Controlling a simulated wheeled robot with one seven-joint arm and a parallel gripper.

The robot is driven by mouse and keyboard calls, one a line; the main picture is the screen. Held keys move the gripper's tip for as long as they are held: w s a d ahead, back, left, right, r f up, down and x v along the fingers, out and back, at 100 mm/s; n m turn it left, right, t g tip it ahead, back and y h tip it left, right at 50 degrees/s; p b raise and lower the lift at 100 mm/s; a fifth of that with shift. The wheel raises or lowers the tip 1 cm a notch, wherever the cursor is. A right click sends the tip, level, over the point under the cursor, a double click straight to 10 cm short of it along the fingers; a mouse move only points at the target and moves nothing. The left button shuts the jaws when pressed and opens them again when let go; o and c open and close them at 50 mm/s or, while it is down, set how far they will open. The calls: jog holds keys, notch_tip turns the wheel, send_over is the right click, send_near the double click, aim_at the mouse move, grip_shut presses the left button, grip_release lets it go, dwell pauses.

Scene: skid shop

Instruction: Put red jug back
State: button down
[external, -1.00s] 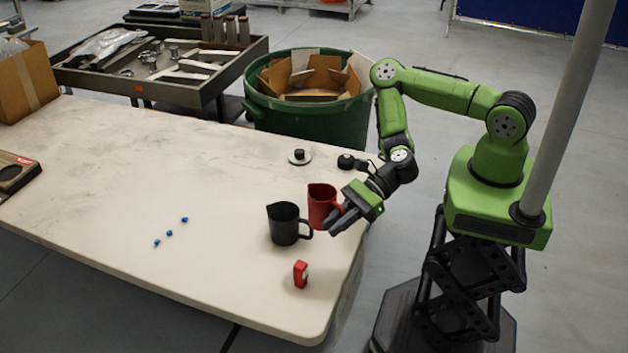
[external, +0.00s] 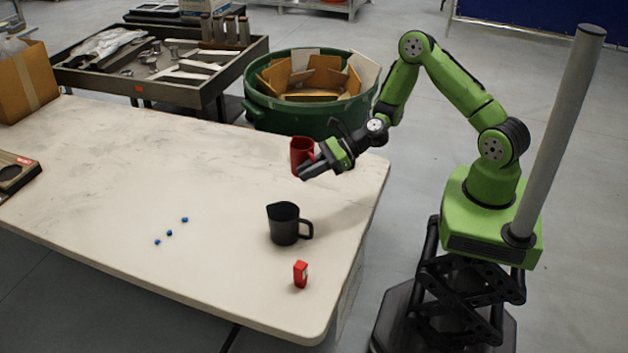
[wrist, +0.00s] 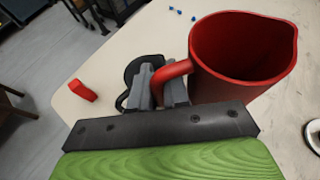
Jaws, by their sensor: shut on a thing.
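The red jug (external: 301,157) is held upright by its handle in my gripper (external: 310,170), over the far right part of the table. In the wrist view the red jug (wrist: 240,62) fills the upper right, and my gripper (wrist: 163,88) is shut on its handle. The jug appears raised above the table top. The black jug (external: 284,224) stands on the table nearer the front. It is partly hidden behind the fingers in the wrist view (wrist: 130,72).
A small red item (external: 300,274) stands near the table's front right edge. Several blue pieces (external: 169,233) lie mid-table. A small round white and dark item (wrist: 313,134) shows at the wrist view's right edge. A green bin (external: 310,122) stands behind the table. The table's left middle is clear.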

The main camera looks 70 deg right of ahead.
aim_at(307, 148)
jog(key=shift+m+t+h, duration=0.3)
jog(key=shift+m+h, duration=0.3)
jog(key=shift+h, duration=0.1)
jog(key=d, duration=0.3)
jog(key=w+d+r+b, duration=0.1)
jog(key=d, duration=0.2)
jog(key=w+d+b, duration=0.1)
jog(key=d, duration=0.1)
jog(key=shift+w+d+r, duration=0.2)
jog(key=shift+d+r, duration=0.05)
jog(key=shift+d, duration=0.15)
notch_tip(307, 148, down, 15)
jog(key=b, duration=0.3)
jog(key=shift+r, duration=0.15)
jog(key=shift+b, duration=0.35)
jog(key=c, duration=1.1)
grip_release()
